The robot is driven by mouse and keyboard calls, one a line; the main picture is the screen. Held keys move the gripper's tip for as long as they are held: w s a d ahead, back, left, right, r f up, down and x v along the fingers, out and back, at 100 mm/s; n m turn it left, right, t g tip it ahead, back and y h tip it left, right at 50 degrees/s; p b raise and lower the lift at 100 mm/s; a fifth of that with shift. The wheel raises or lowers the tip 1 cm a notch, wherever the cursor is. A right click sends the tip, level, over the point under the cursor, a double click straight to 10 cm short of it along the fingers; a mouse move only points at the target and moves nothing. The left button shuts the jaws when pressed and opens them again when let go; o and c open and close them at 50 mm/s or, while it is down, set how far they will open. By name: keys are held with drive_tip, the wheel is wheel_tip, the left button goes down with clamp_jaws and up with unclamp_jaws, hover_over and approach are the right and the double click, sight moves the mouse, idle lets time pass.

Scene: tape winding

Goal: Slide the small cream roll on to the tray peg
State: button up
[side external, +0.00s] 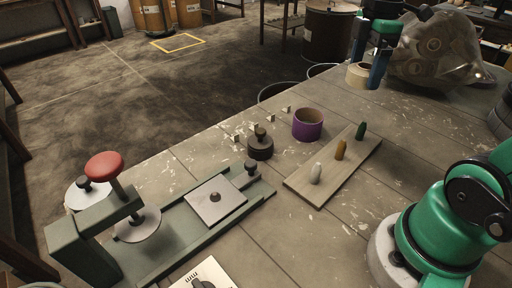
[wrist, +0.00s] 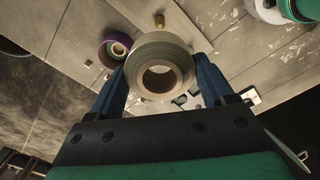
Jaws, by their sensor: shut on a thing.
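The small cream roll (side external: 358,76) is held at the top right of the side view, above or near the far end of the table; its height is hard to tell. My gripper (side external: 370,72) is shut on it, with dark blue fingers. In the wrist view the roll (wrist: 160,47) sits between both fingers, its open bore facing the camera. A wooden board (side external: 325,178) on the table has a white peg (side external: 316,173), an ochre peg (side external: 341,149) and a green peg (side external: 360,131), all upright and bare. A square plate (side external: 203,209) on the green fixture has a short knob-like peg (side external: 215,197).
A purple roll (side external: 307,124) stands beyond the board, and a dark knobbed weight (side external: 260,146) beside it. The green fixture (side external: 165,236) with a red knob (side external: 104,165) fills the front left. A clear bulky bag (side external: 435,50) is right of my gripper. Table between board and gripper is clear.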

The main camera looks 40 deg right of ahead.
drive_tip(key=w+a+f+n, duration=0.4)
drive_tip(key=w+a+n, duration=0.2)
drive_tip(key=w+a, duration=0.3)
drive_tip(key=a+f+n, duration=0.2)
drive_tip(key=a, duration=0.3)
drive_tip(key=a+f+n, duration=0.2)
drive_tip(key=a, duration=0.4)
drive_tip(key=a+f+n, duration=0.1)
drive_tip(key=a+f, duration=0.2)
drive_tip(key=a, duration=0.3)
drive_tip(key=shift+a+f+n, duration=0.1)
drive_tip(key=shift+a+n, duration=0.1)
drive_tip(key=shift+n, duration=0.2)
drive_tip(key=shift+a+f, duration=0.3)
drive_tip(key=shift+f, duration=1.7)
drive_tip(key=shift+r, duration=0.1)
